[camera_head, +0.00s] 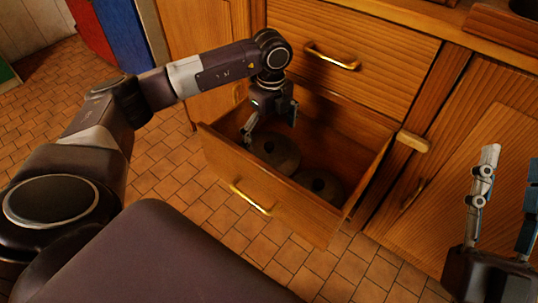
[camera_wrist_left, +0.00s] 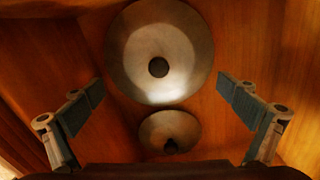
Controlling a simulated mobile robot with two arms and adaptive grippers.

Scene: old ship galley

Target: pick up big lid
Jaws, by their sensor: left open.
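The big lid (camera_wrist_left: 137,78) is a round grey metal disc with a dark centre knob, lying in the open wooden drawer in the left wrist view. A smaller lid (camera_wrist_left: 185,128) lies beside it, lower in that view. The head view shows two dark round lids, a left one (camera_head: 283,158) and a right one (camera_head: 334,194); I cannot tell there which is bigger. My left gripper (camera_head: 268,122) is open and empty, pointing down into the drawer above the lids, its fingers apart. My right gripper (camera_head: 509,160) is open and empty, pointing up at the right.
The drawer front (camera_head: 265,192) with its brass handle is pulled out, and its side walls surround the lids. A closed drawer (camera_head: 350,50) is above. A cabinet door (camera_head: 465,160) is on the right. Tiled floor (camera_head: 170,180) lies open left of the drawer.

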